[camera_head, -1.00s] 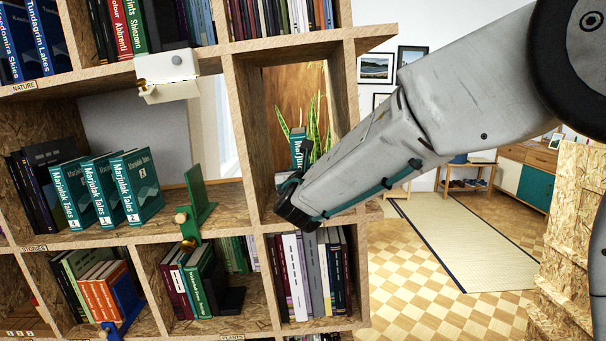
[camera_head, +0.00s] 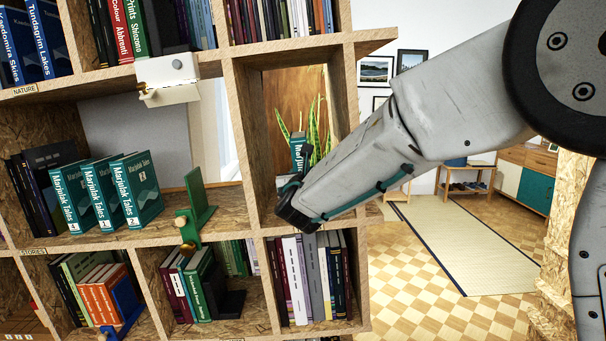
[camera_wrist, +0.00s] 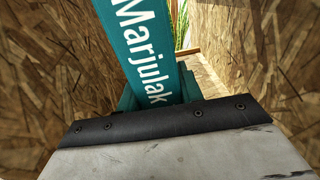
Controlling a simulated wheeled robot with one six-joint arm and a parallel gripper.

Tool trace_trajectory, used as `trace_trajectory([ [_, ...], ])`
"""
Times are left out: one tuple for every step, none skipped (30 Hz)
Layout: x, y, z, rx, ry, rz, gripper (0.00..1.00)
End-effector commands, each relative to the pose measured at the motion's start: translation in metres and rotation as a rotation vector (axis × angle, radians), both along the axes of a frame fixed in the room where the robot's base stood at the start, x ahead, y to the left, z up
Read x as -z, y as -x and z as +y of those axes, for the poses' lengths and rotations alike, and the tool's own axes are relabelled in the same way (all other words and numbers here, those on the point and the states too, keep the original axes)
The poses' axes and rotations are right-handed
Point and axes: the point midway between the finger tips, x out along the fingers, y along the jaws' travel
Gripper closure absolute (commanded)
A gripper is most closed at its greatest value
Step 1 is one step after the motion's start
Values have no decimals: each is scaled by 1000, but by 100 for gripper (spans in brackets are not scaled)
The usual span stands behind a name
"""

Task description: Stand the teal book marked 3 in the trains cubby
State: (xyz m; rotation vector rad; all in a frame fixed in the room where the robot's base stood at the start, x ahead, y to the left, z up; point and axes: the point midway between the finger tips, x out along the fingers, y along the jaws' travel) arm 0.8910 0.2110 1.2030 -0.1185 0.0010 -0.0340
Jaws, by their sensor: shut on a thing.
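A teal book (camera_head: 298,152) stands roughly upright in my gripper (camera_head: 289,186), inside the tall open cubby (camera_head: 268,130) right of centre. The wrist view shows its teal spine (camera_wrist: 146,45) with "Marjulak" in white, slightly tilted there. Its number is hidden. My gripper is shut on the book's lower part; the black wrist edge hides the book's bottom, so I cannot tell whether it touches the shelf. I see no legible trains label. Several other shelf labels read NATURE (camera_head: 24,90) and STORIES (camera_head: 33,251).
Three teal Marjulak Tales books (camera_head: 108,190) lean in the cubby to the left. A green bookend (camera_head: 195,208) stands at that shelf's right side. A white bracket (camera_head: 168,80) hangs above. Cubby walls (camera_wrist: 50,70) flank the held book closely. A plant (camera_head: 316,130) shows behind.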

Motion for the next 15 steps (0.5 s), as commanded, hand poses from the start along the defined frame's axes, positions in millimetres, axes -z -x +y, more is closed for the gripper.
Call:
trace_trajectory([
  [-2,0,0,1,-1,-3,100],
  [-2,0,0,1,-1,-3,100],
  [-2,0,0,1,-1,-3,100],
  [-2,0,0,1,-1,-3,55],
  [-2,0,0,1,-1,-3,47],
  [-2,0,0,1,-1,-3,38],
  [-2,0,0,1,-1,-3,38],
  [-2,0,0,1,-1,-3,38],
  [-1,0,0,1,0,-2,38],
  [-1,0,0,1,0,-2,38],
  [-1,0,0,0,0,-2,38],
  [-1,0,0,0,0,-2,38],
  [1,0,0,0,1,2,38],
  [1,0,0,-1,1,2,38],
  [1,2,0,-1,1,2,38],
])
